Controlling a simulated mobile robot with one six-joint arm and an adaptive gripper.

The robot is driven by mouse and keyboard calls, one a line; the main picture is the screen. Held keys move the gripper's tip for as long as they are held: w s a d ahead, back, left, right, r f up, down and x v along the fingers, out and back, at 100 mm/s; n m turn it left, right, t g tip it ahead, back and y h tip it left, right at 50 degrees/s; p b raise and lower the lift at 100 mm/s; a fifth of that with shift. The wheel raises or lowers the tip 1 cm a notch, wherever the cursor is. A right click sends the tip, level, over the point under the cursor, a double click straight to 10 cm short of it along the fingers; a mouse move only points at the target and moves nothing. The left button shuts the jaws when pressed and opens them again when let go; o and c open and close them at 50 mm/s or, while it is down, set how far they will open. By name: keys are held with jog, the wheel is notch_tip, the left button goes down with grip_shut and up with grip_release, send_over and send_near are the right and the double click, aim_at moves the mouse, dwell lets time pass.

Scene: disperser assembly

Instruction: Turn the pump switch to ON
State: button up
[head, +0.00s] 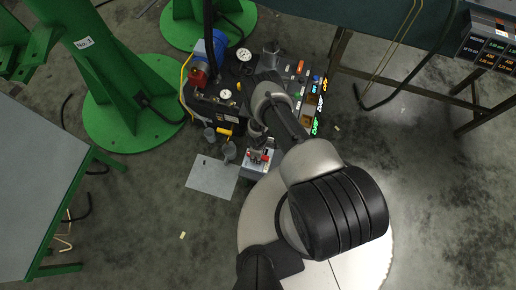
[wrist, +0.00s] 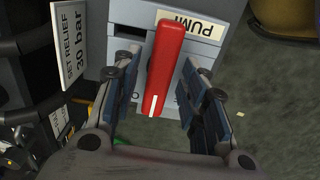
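The pump switch is a red lever (wrist: 165,65) on a light grey box (wrist: 127,12) with a partly cut-off label (wrist: 192,24) reading "PUM". The lever stands nearly upright in the wrist view, its white-marked end towards me and slightly left. My gripper (wrist: 160,75) is open, with one finger on each side of the lever. A gap shows on the left; I cannot tell whether the right finger touches. The position lettering is mostly hidden by the fingers and lever. In the head view the box (head: 254,174) sits below the machine, partly covered by my arm.
A "RELIEF 30 bar" plate (wrist: 69,45) stands close on the left in the wrist view. The head view shows gauges (head: 244,54), a blue motor (head: 218,46), a grey plate (head: 212,179) on the floor and a green column (head: 110,80). Floor lies open at right.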

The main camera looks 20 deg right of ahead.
jog(key=shift+r, duration=0.1)
notch_tip(320, 180, up, 12)
dwell(0.9)
dwell(0.4)
